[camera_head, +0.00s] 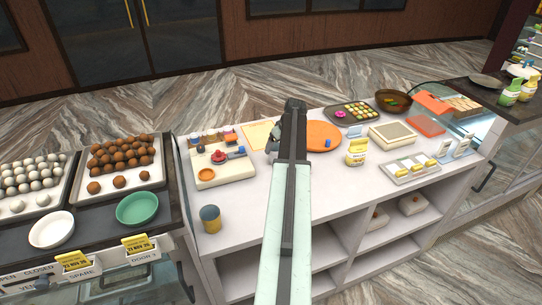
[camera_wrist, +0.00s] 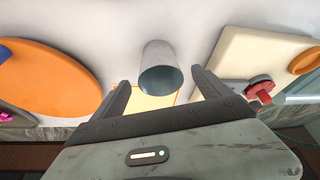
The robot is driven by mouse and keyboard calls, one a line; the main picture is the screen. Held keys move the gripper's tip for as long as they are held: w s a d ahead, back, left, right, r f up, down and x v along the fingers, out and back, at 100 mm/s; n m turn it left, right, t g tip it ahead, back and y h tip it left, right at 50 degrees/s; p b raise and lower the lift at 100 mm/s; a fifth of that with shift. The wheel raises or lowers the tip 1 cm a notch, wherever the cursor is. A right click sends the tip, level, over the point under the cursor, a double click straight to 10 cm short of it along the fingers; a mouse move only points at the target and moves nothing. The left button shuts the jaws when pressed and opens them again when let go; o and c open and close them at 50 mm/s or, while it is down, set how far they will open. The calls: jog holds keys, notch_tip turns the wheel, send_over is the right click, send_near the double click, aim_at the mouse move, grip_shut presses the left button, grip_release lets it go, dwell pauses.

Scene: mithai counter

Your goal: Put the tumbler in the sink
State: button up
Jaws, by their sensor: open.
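A grey metal tumbler (camera_wrist: 160,60) is in the middle of the wrist view, its dark round mouth facing the camera. My gripper (camera_wrist: 161,80) is open, with one finger to each side of the tumbler and visible gaps between. I cannot tell how far the fingertips reach along it. In the head view, my arm covers much of this spot; my gripper (camera_head: 274,138) shows only in part at the arm's left, near a yellow sheet. The tumbler cannot be made out clearly there. I cannot identify a sink in either view.
A cream board (camera_head: 222,176) with small items lies left of my arm, an orange disc (camera_head: 322,135) right of it. A grey-and-yellow can (camera_head: 211,219) stands at the front edge. A labelled jar (camera_head: 356,152) stands right. Bare white counter (camera_head: 258,205) lies in front.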

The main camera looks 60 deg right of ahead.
aim_at(277, 148)
jog(key=b+x, duration=0.2)
jog(key=shift+d+f+b, duration=0.15)
jog(key=shift+f+b, duration=0.15)
jog(key=shift+f, duration=0.1)
jog(key=shift+w+f, duration=0.1)
jog(key=shift+w, duration=0.05)
jog(key=b+x, duration=0.4)
jog(key=x, duration=0.1)
jog(key=shift+b, duration=0.4)
jog(key=c, duration=1.6)
jog(key=shift+p, duration=0.3)
jog(key=shift+c, duration=0.2)
